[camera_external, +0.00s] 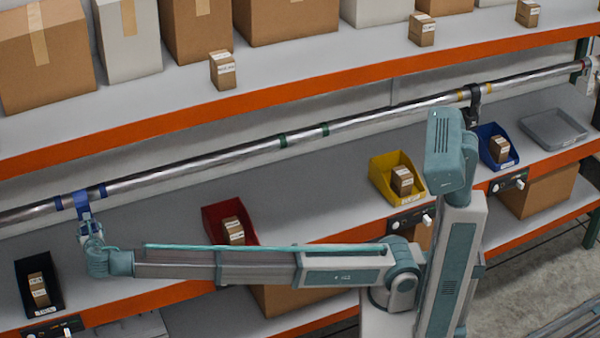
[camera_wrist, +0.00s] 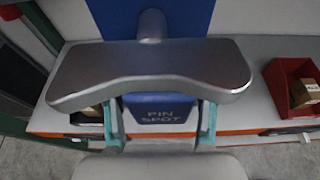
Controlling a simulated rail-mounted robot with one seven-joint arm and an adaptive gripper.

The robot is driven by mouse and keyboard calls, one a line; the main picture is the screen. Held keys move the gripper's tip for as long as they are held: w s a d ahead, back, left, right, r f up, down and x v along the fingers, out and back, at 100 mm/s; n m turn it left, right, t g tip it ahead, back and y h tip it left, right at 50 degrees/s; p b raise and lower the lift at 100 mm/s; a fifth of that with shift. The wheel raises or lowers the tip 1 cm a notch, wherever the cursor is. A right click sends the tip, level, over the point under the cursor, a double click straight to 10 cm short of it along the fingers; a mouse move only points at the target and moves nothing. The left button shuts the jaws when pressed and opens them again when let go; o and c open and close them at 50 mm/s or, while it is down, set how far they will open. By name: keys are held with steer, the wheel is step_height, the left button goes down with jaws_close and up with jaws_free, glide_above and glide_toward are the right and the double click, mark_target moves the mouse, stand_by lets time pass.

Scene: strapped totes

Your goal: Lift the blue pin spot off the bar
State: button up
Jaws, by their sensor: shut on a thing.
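The blue pin spot (camera_external: 82,205) hangs from the long silver bar (camera_external: 220,160) at the far left, between two blue bands on the bar. In the wrist view its blue front (camera_wrist: 160,115) reads "PIN SPOT", with more blue above. My gripper (camera_external: 88,232) is at the pin spot's lower end, below the bar. In the wrist view the teal fingers of my gripper (camera_wrist: 160,128) stand on both sides of the lettered part, shut on it. A wide grey metal piece (camera_wrist: 150,70) hides the finger tops and part of the blue body.
A black bin (camera_external: 55,300) stands below left of the gripper, and a red bin (camera_external: 215,220) to the right. Yellow (camera_external: 380,185) and blue (camera_external: 485,155) bins stand farther right. A dark clamp (camera_external: 474,105) hangs on the bar's right part. An orange-edged shelf with boxes runs above.

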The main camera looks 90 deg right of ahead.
steer(key=shift+s+a+r+p, duration=0.1)
steer(key=shift+s+a+p, duration=0.3)
steer(key=shift+a, duration=0.55)
steer(key=shift+s+a+p, duration=0.15)
steer(key=shift+s+a, duration=0.45)
steer(key=shift+a, duration=0.3)
